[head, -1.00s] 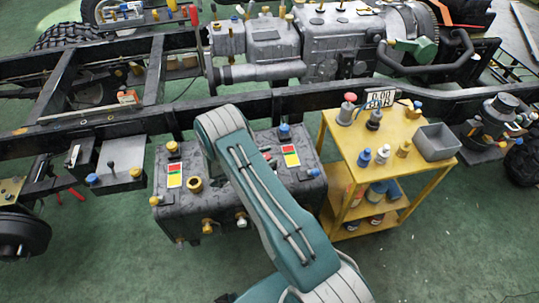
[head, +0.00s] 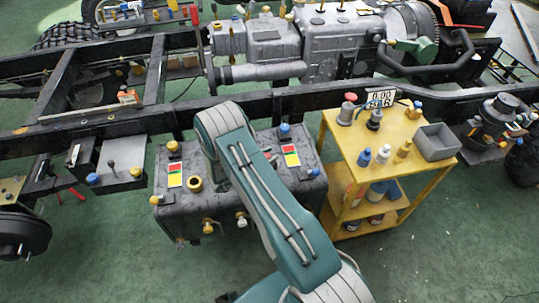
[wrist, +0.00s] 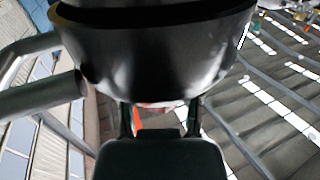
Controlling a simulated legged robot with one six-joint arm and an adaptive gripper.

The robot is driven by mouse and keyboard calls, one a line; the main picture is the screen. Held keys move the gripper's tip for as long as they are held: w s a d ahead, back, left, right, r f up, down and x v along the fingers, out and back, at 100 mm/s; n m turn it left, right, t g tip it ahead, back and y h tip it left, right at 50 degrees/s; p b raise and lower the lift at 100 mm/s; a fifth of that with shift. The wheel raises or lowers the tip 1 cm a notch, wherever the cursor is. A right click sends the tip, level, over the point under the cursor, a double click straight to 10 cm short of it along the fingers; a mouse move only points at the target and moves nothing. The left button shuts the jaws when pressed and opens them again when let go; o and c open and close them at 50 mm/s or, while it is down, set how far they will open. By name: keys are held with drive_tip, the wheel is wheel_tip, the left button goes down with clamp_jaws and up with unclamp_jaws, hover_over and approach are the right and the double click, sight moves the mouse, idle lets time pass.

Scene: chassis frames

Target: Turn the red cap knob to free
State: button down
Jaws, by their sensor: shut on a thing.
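My gripper (wrist: 161,117) shows in the wrist view, with its dark palm at the bottom and two thin dark fingers on either side. Between the fingertips is a small strip of pinkish red (wrist: 160,104), which seems to be the red cap knob. Most of it is hidden. A large, shiny black rounded body (wrist: 155,50) fills the top of the wrist view, directly above the fingertips. In the head view my teal arm covers the middle, and my gripper is hidden behind it. The turn angle of the cap cannot be seen.
A thick grey bar (wrist: 40,98) lies close on the left in the wrist view. In the head view, a dark tank (head: 225,222) with knobs stands beside a yellow cart (head: 330,135) carrying small parts. The black chassis rail (head: 310,97) runs behind them. Green floor is free in front.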

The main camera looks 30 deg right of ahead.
drive_tip(key=n+t, duration=0.1)
drive_tip(key=t, duration=0.1)
drive_tip(key=n+t+y, duration=0.1)
drive_tip(key=n+t, duration=0.2)
drive_tip(key=t, duration=0.1)
drive_tip(key=shift+w+y, duration=0.25)
drive_tip(key=shift+y, duration=0.15)
drive_tip(key=shift+w+a+n+t+y, duration=0.15)
drive_tip(key=shift+n+t+y, duration=1)
drive_tip(key=shift+t, duration=0.35)
drive_tip(key=shift+w+a+n+t+y, duration=0.1)
drive_tip(key=shift+w+n+t+y, duration=0.05)
drive_tip(key=shift+n+t+y, duration=1.2)
drive_tip(key=shift+t, duration=0.25)
drive_tip(key=shift+c, duration=2.4)
unclamp_jaws()
drive_tip(key=v, duration=1.2)
drive_tip(key=shift+a+f, duration=0.15)
